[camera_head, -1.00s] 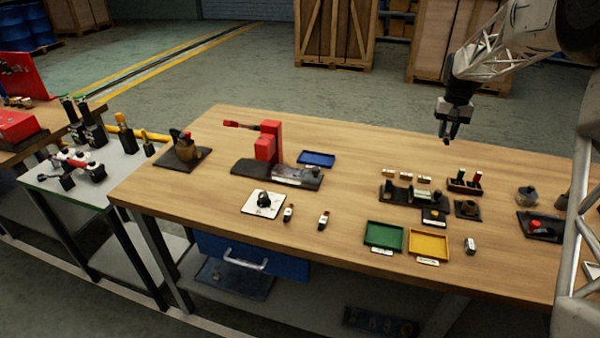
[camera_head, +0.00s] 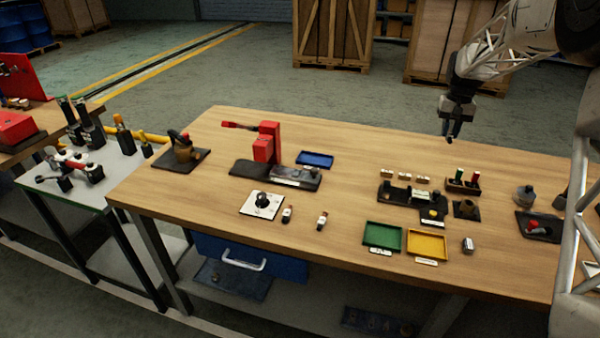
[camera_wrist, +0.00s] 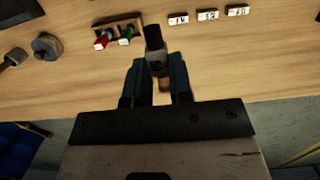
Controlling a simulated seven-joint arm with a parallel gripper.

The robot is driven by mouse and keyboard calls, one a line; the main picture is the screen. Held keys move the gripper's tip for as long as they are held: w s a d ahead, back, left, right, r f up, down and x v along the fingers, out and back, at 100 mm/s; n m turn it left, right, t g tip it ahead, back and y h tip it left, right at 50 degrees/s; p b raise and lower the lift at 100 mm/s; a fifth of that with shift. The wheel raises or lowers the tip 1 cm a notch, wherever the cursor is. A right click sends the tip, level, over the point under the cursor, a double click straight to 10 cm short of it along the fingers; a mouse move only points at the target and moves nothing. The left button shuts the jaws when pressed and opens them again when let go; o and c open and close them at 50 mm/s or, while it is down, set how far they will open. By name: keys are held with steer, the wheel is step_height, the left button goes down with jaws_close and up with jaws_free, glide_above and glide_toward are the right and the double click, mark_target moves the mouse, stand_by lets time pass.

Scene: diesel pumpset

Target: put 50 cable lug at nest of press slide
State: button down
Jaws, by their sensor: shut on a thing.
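My gripper (camera_head: 450,127) hangs above the far right part of the bench, well clear of its top. In the wrist view its two blue-grey fingers (camera_wrist: 160,72) are shut on a small dark grey piece with a copper-coloured end, which I take for the cable lug (camera_wrist: 154,42). Its size mark cannot be read. The red press (camera_head: 268,143) stands at the left middle of the bench, far from my gripper. Its metallic slide (camera_head: 296,176) lies on the dark base to the right of the press column. The nest is too small to make out.
Green (camera_head: 382,236) and yellow trays (camera_head: 427,243) sit near the front edge. A blue tray (camera_head: 315,159) lies behind the slide. A rack with red and green handles (camera_head: 463,182), white number tags (camera_wrist: 208,15) and dark fixtures stand at the right. The bench between there and the press is mostly clear.

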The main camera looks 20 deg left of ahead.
steer(key=shift+a, duration=0.15)
steer(key=s+a+f+m+y, duration=0.15)
steer(key=a+m, duration=0.25)
steer(key=a, duration=0.8)
steer(key=w+a+f+m+h, duration=0.1)
steer(key=a+f+m, duration=0.3)
steer(key=a, duration=0.9)
steer(key=m+t, duration=0.1)
steer(key=m, duration=0.9)
glide_above(285, 172)
step_height(285, 172, down, 4)
steer(key=shift+w+d+r+y, duration=0.1)
steer(key=shift+d+y, duration=0.05)
steer(key=shift+y, duration=0.3)
steer(key=shift+f, duration=3.2)
steer(key=shift+f, duration=0.4)
steer(key=c, duration=0.9)
jaws_free()
steer(key=shift+c, duration=0.2)
